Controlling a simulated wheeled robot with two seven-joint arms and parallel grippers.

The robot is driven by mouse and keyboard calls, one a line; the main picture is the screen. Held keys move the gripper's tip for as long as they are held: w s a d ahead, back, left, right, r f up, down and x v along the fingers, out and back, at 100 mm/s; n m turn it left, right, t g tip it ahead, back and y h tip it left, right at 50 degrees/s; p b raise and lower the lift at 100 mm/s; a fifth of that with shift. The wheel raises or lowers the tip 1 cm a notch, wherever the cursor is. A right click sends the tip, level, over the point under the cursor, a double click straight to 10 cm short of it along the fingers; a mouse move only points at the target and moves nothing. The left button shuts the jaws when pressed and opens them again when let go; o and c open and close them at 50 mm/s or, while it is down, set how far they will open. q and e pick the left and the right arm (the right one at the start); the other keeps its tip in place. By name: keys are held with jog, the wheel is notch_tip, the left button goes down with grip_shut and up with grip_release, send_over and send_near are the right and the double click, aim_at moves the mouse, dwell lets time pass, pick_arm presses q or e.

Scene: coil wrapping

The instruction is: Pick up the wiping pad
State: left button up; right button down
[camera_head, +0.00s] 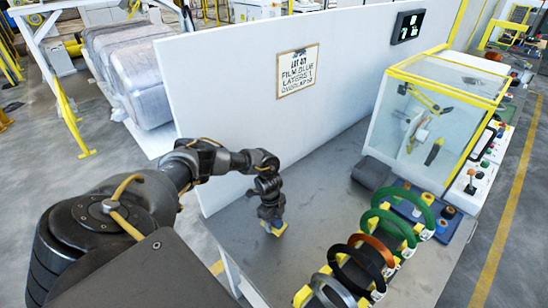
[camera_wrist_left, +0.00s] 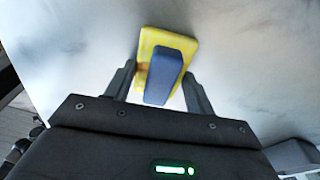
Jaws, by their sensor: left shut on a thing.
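The wiping pad (camera_wrist_left: 183,43) is a yellow block with a blue grip on top. In the left wrist view it sits between the two dark fingers of my left gripper (camera_wrist_left: 158,85), which is shut on it. In the head view the left gripper (camera_head: 270,222) points down at the left part of the table, with the yellow of the pad (camera_head: 277,230) showing at its tips. I cannot tell whether the pad touches the table. My right gripper is not in view.
Several coil rings, green (camera_head: 398,222), orange (camera_head: 376,249) and dark (camera_head: 352,272), stand in a row on the grey table (camera_head: 310,212). A yellow-framed clear machine (camera_head: 437,115) stands at the back right. A white wall panel (camera_head: 225,100) runs behind the left gripper. A dark block (camera_head: 371,173) lies near the machine.

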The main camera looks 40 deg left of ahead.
pick_arm(q)
jog(key=shift+r, duration=0.1)
jog(key=shift+c, duration=0.4)
jog(key=shift+r, duration=0.25)
notch_tip(320, 180, up, 2)
jog(key=shift+r, duration=0.1)
jog(key=w+d+r+b, duration=0.5)
jog(key=w+d+r, duration=0.4)
jog(key=d+r, duration=0.1)
jog(key=shift+d, duration=0.35)
